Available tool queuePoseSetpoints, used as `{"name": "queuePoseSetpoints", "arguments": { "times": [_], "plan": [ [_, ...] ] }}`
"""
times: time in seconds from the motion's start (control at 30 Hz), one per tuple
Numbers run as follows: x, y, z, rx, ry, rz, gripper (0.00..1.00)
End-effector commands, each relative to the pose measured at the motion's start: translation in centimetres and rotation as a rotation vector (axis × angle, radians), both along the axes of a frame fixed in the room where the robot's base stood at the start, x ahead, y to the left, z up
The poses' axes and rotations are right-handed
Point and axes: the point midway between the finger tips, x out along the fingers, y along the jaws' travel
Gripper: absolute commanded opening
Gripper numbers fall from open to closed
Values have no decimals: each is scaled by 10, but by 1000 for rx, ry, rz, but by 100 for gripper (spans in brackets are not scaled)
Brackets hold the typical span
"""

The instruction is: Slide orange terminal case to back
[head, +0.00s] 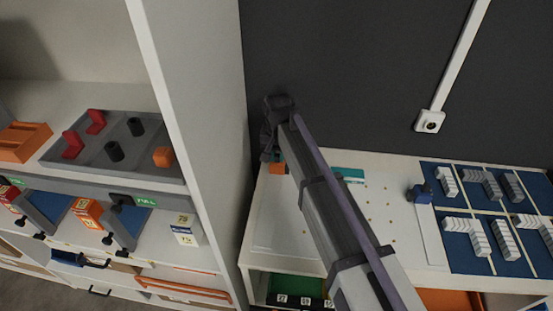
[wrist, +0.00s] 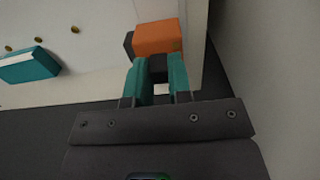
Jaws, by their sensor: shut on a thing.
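The orange terminal case (wrist: 157,37) sits on the white bench top (wrist: 98,75) near the bench's edge beside the wall in the wrist view. In the head view a small part of the orange case (head: 277,168) shows at the bench's left end, mostly hidden by my arm. My gripper's teal fingers (wrist: 158,70) are shut on a dark part at the near side of the orange case. In the head view my gripper (head: 271,155) is dark and its fingertips are hard to make out.
A teal block (head: 348,174) lies on the bench to the right of the orange case. A blue clamp-like item (head: 419,193) and a blue board (head: 470,262) with white and grey pieces are farther right. A tall white shelf side (head: 195,120) stands close on the left. The bench middle is mostly clear.

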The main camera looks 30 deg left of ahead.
Motion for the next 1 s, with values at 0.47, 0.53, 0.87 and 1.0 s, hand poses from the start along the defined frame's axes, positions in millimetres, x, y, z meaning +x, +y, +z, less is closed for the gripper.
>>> {"name": "queuePoseSetpoints", "arguments": {
  "times": [0.47,0.53,0.87,1.0],
  "plan": [
    [4,2,1,4,-7,0,42],
    [3,2,1,3,-6,0,45],
    [2,2,15,3,-5,0,45],
    [2,2,45,3,-5,0,45]
  ]
}}
